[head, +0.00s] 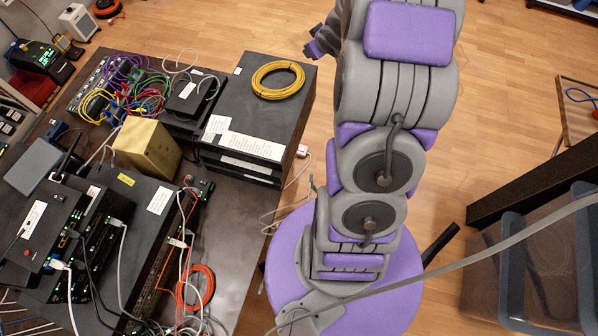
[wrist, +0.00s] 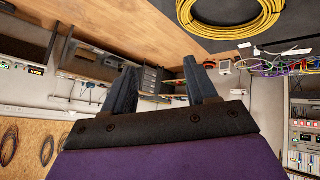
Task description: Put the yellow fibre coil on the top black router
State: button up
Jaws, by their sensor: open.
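The yellow fibre coil (head: 278,80) lies flat on the top black router (head: 242,106), near its far right end in the head view. The router tops a stack of similar black boxes on the table. In the wrist view the coil (wrist: 232,22) shows at the upper right, on the dark router top (wrist: 270,46). My gripper (wrist: 160,66) is open, its two fingers apart with nothing between them. It is clear of the coil. In the head view my arm hides most of the gripper; a small purple and dark part shows right of the stack.
Left of the stack stand a small black box (head: 192,95), coloured cables (head: 130,85) and a gold box (head: 147,147). More black network units (head: 125,215) and an orange cable coil (head: 198,288) lie nearer. Clear wooden floor is beyond the stack; plastic bins (head: 545,260) stand at right.

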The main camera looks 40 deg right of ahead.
jog(key=s+a+r+g+y, duration=0.1)
jog(key=s+a+r+g, duration=0.2)
jog(key=s+a, duration=0.7)
jog(key=s+a+r+g, duration=0.3)
jog(key=s+a+r, duration=0.2)
jog(key=s+a, duration=0.5)
jog(key=s+a+r+m+g+y, duration=0.1)
jog(key=s+a+r+g, duration=0.2)
jog(key=s+a, duration=0.7)
jog(key=s+r, duration=0.1)
jog(key=s, duration=0.3)
jog(key=shift+s+a+g+y, duration=0.3)
notch_tip(320, 180, down, 2)
jog(key=shift+f+b, duration=0.1)
jog(key=shift+b, duration=1.05)
